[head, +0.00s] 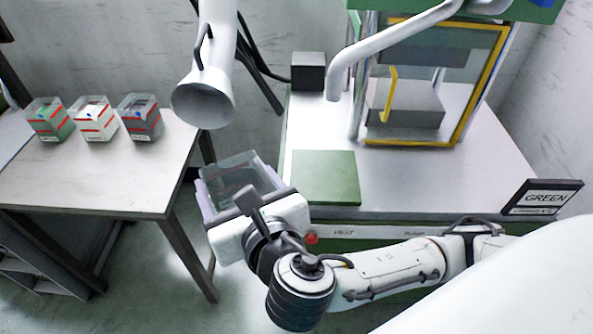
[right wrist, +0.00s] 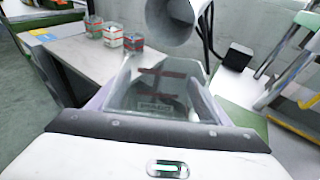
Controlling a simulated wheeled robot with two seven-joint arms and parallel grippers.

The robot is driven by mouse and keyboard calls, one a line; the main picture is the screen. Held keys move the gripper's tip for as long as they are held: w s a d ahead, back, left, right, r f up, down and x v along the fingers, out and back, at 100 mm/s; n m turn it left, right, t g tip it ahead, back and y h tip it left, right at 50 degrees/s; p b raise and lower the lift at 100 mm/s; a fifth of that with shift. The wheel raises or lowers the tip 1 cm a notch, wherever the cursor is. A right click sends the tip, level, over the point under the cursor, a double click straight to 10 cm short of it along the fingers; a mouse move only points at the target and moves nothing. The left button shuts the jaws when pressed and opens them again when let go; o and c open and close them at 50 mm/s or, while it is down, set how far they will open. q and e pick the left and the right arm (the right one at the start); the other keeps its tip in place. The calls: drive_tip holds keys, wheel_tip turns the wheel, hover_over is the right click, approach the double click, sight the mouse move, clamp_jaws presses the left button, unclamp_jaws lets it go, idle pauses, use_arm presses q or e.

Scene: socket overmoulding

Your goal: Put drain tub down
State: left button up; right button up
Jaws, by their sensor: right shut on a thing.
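The tub also shows in the right wrist view (right wrist: 158,92), with red marks and a label, beyond the dark edge of my gripper. My left gripper is not in view.
Three small clear bins with green, white and grey contents (head: 95,120) stand on the left table (head: 95,180). A white duct hood (head: 203,100) hangs above the tub. A green plate (head: 326,177) lies on the machine bench (head: 420,180). A GREEN sign (head: 545,197) stands at right.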

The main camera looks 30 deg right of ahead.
drive_tip(key=w+d+n, duration=0.1)
drive_tip(key=w+d, duration=0.3)
drive_tip(key=d, duration=0.4)
drive_tip(key=w+d+r+n+y+p, duration=0.15)
drive_tip(key=d+r+y, duration=0.25)
drive_tip(key=d+r, duration=0.6)
use_arm(q)
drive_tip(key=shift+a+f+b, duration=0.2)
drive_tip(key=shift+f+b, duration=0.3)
drive_tip(key=shift+b, duration=0.9)
use_arm(e)
drive_tip(key=shift+g, duration=0.3)
drive_tip(key=shift+d+f, duration=0.15)
drive_tip(key=shift+f, duration=2.6)
drive_tip(key=shift+d+f, duration=0.1)
drive_tip(key=shift+f, duration=2.65)
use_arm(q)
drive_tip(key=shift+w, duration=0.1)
use_arm(e)
drive_tip(key=shift+f, duration=0.1)
drive_tip(key=o, duration=1)
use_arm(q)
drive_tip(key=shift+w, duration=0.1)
use_arm(e)
drive_tip(key=shift+o, duration=0.2)
